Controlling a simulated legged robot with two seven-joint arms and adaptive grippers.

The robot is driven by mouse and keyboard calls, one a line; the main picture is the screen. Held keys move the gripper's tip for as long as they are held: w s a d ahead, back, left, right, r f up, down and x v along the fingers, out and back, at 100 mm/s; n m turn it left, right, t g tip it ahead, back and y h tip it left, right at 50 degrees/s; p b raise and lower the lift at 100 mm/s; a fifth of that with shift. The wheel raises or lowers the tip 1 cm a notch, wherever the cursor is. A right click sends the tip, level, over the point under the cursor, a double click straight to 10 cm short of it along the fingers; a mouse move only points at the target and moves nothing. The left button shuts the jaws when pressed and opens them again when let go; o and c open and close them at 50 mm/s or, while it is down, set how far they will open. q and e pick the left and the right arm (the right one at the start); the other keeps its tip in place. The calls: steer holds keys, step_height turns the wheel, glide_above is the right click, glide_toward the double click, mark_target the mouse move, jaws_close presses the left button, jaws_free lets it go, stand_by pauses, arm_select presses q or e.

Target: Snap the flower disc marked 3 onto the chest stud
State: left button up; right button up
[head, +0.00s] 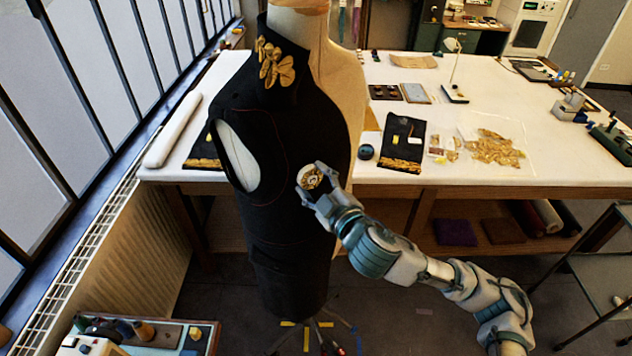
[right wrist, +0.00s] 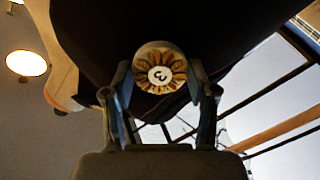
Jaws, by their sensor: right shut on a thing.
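The flower disc marked 3 (right wrist: 160,75) is gold with a white centre and sits between the fingertips of my right gripper (right wrist: 160,92). In the head view the disc (head: 311,177) is at the front of the black garment on the dress form (head: 290,130). My right gripper (head: 322,188) is shut on the disc, close to the garment's chest. I cannot tell whether the disc touches the cloth. The chest stud is not visible. My left gripper is not in view.
A long white worktable (head: 560,170) stands behind the dress form. On it lie a black panel with gold trim (head: 402,140) and a gold lace piece (head: 495,147). Gold flowers (head: 275,65) sit at the garment's collar. A small cart (head: 150,335) stands at the lower left.

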steer(key=o, duration=0.9)
steer(key=shift+w+d, duration=0.1)
steer(key=o, duration=0.4)
steer(key=shift+d, duration=0.2)
steer(key=shift+o, duration=0.5)
steer(key=shift+a, duration=0.1)
steer(key=p+v, duration=0.1)
steer(key=v, duration=0.7)
steer(key=shift+p, duration=0.3)
steer(key=shift+f, duration=0.15)
